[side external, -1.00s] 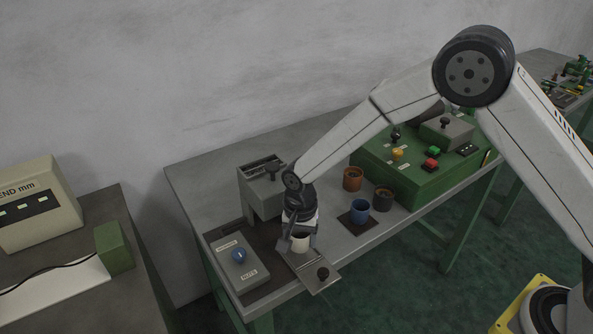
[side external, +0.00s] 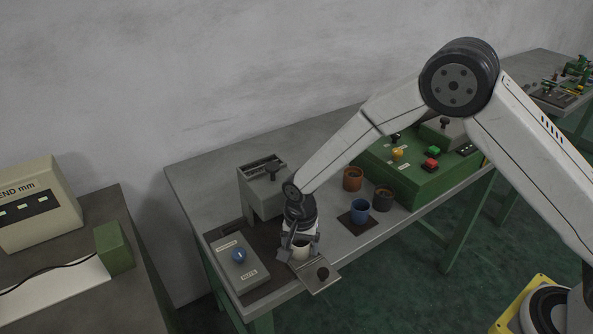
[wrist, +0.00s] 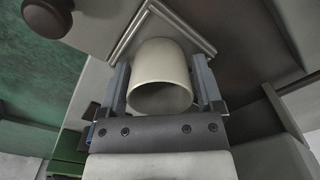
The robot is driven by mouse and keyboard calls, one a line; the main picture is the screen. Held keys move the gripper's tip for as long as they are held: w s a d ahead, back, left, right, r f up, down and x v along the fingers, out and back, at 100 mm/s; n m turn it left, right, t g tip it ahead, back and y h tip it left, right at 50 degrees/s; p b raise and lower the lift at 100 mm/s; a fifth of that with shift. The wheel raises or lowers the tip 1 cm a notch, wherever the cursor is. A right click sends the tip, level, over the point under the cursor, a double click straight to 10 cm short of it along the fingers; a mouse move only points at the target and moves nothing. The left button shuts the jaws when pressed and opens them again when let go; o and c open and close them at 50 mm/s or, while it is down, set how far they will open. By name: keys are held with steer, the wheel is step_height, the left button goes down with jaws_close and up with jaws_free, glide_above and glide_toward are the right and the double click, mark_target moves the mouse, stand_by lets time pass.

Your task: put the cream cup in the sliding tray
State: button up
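The cream cup (wrist: 160,75) is between the two fingers of my gripper (wrist: 160,88) in the wrist view, its mouth toward the camera. In the side view the cup (side external: 301,250) is upright, with my gripper (side external: 300,246) around it, and appears shut on it. The sliding tray (side external: 318,284) is a grey metal plate with a dark round knob, at the front edge of the bench. The cup is over its back part, inside an angled raised rim (wrist: 205,45) in the wrist view. I cannot tell whether the cup's base touches the tray.
A grey box with a blue knob (side external: 239,256) is just left of the tray. A grey stand (side external: 258,195) is behind it. A blue cup (side external: 360,211), a brown cup (side external: 353,178) and a dark cup (side external: 383,199) stand to the right, near a green control box (side external: 420,184).

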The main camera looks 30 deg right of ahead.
steer(key=shift+r, duration=0.15)
step_height(320, 180, up, 12)
stand_by(0.7)
stand_by(0.5)
steer(key=s+d+r+n+t, duration=0.1)
steer(key=s+d+n+t, duration=0.1)
steer(key=s+d+n, duration=0.7)
steer(key=s+d, duration=0.8)
steer(key=shift+r+t, duration=0.25)
steer(key=shift+t, duration=0.05)
steer(key=shift+w, duration=0.1)
